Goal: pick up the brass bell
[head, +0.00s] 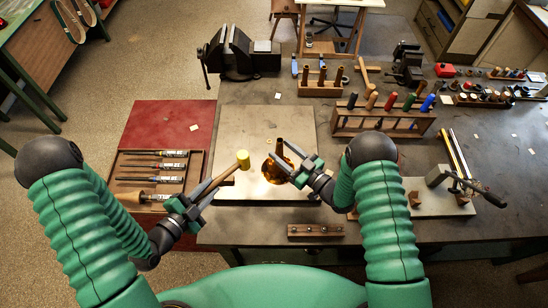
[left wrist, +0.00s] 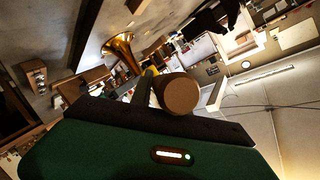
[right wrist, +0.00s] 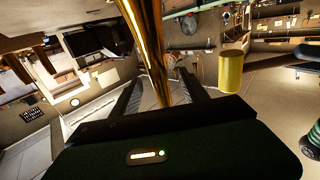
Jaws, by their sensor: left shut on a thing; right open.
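The brass bell (head: 272,173) stands flare down on the pale board (head: 243,120), its narrow tube pointing up. My right gripper (head: 281,152) is open, its fingers at the bell's tube. In the right wrist view the brass tube (right wrist: 150,45) rises between the two open fingers; contact is not clear. My left gripper (head: 203,194) is shut on the wooden handle of a yellow-headed mallet (head: 243,160), held in the air left of the bell. The left wrist view shows the handle's round end (left wrist: 180,95) and the bell (left wrist: 122,50) beyond it.
A tray of files and handled tools (head: 150,180) lies on the red mat (head: 150,122) at left. A wooden block with holes (head: 315,230) is at the bench's front edge. A vise (head: 238,55) and a rack of handled tools (head: 385,118) stand behind. The pale board is mostly clear.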

